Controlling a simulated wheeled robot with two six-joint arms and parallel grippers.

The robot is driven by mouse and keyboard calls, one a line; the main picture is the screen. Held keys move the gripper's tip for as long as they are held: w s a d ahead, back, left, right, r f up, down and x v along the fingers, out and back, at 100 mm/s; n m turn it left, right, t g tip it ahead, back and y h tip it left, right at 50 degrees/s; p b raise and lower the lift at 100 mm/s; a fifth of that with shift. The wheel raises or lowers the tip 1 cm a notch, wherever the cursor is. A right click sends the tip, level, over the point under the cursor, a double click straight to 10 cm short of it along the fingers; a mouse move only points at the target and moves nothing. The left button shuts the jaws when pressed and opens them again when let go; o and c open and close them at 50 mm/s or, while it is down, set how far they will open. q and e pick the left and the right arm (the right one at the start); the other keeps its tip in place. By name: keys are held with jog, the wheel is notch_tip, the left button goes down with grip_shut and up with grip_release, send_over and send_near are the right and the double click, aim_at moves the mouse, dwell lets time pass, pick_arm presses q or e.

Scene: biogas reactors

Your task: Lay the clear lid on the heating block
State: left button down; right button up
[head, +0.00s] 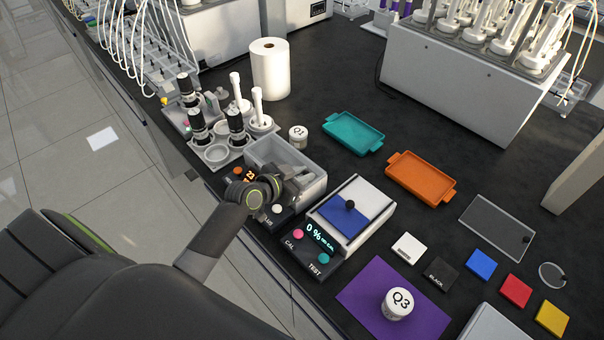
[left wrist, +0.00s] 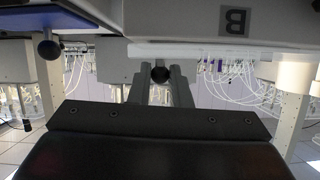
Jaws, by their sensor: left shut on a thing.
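A rectangular clear lid (head: 495,228) with a small dark knob lies flat on the black bench at the right. A smaller round clear lid (head: 553,276) lies nearer the front. A grey open-topped box (head: 262,150) with an orange display stands left of centre; I cannot tell whether it is the heating block. My right gripper is not in view.
Right of the box stands a device (head: 372,193) with a black knob and cyan display. A jar marked Q3 (head: 398,303) sits on a purple mat (head: 352,290). Teal (head: 353,118) and orange (head: 440,168) trays lie behind. A rack with dark-capped bottles (head: 198,130) stands left.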

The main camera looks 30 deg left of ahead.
pick_arm(q)
jog(key=c, duration=1.3)
grip_release()
jog(key=shift+c, duration=0.2)
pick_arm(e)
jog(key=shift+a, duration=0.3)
pick_arm(q)
jog(key=shift+s, duration=0.15)
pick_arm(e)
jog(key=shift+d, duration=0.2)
pick_arm(q)
jog(key=shift+s+a, duration=0.15)
jog(key=shift+s, duration=0.1)
jog(key=b+v, duration=0.1)
jog(key=v, duration=1)
jog(key=shift+r+b, duration=0.25)
jog(key=shift+b, duration=0.15)
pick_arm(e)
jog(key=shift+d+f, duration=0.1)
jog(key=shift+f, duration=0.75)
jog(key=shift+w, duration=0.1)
